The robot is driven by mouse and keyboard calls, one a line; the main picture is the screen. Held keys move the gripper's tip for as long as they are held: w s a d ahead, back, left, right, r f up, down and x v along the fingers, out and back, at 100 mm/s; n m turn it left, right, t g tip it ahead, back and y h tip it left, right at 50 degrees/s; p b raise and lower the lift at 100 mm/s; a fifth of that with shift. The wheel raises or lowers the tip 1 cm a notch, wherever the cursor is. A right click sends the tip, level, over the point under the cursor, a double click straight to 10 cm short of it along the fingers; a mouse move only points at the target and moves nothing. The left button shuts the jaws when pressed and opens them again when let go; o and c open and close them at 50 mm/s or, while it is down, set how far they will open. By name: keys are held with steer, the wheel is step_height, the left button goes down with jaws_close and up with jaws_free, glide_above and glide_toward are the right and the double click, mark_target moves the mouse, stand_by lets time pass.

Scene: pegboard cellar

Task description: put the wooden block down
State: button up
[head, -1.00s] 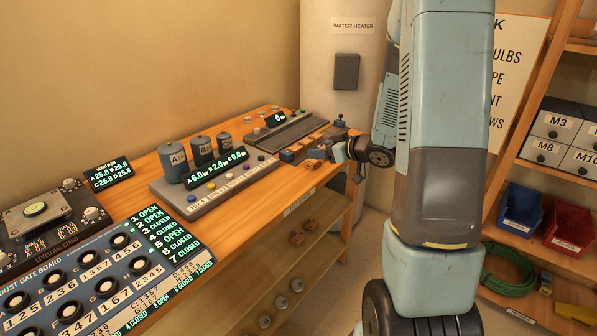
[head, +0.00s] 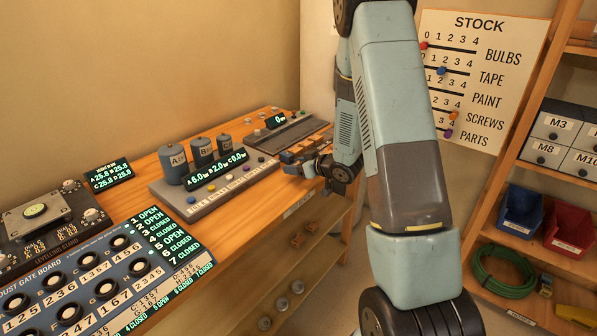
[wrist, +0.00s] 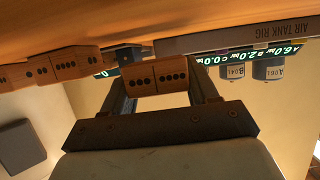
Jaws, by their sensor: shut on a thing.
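My gripper (head: 309,168) is at the right part of the wooden bench, near its front edge and just right of the air tank rig. In the wrist view my gripper (wrist: 160,86) is shut on a wooden block (wrist: 157,77) with black dots and a dividing line on its face. The held block sits between the two fingers. Similar dotted wooden blocks (wrist: 76,64) stand in a row beside it in the wrist view. I cannot tell whether the held block touches the bench. In the head view the held block is small and hard to make out.
The air tank rig (head: 212,195) with grey-blue tanks stands left of my gripper. A dark grooved rail (head: 295,133) lies behind. The levelling stand (head: 38,215) and dust gate board (head: 100,270) are further left. A shelf unit with blue (head: 521,212) and red bins stands right.

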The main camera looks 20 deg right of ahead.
steer(key=shift+d+f, duration=0.1)
steer(key=shift+f, duration=0.9)
steer(key=shift+f, duration=0.25)
steer(key=o, duration=1)
steer(key=shift+s+f, duration=0.1)
steer(key=shift+s, duration=0.05)
steer(key=shift+s+a+f, duration=0.1)
steer(key=shift+a+f, duration=0.05)
steer(key=shift+a, duration=0.05)
